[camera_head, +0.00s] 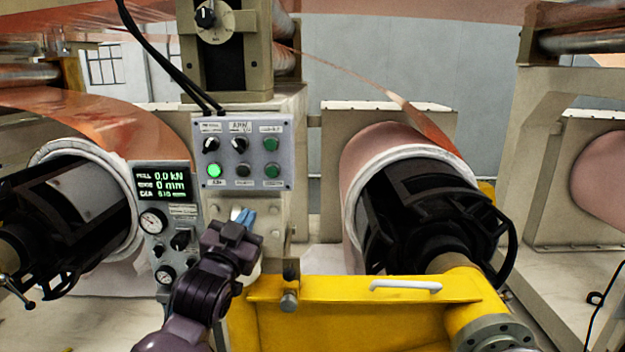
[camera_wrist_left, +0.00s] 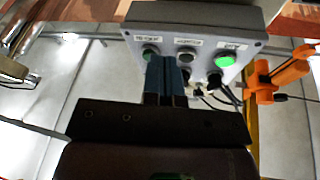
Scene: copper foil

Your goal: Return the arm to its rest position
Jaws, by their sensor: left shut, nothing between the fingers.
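My left arm comes up from the bottom of the head view. Its gripper (camera_head: 243,216) has blue fingertips held together, with nothing between them. They show just below the grey control box (camera_head: 240,183). In the left wrist view the shut fingertips (camera_wrist_left: 166,76) overlap the face of the same box (camera_wrist_left: 200,40), so part of it is hidden. I cannot tell how wide the gap to the box is. One green button (camera_head: 214,170) on the box is lit; it also glows in the left wrist view (camera_wrist_left: 225,61). My right gripper is not in view.
A gauge panel (camera_head: 151,197) with a lit display stands left of the gripper. A yellow frame (camera_head: 380,315) with a white handle (camera_head: 405,286) lies at the lower right. A copper roll (camera_head: 375,150) on a black chuck (camera_head: 425,210) stands behind it. Black cables (camera_head: 165,62) hang above the box.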

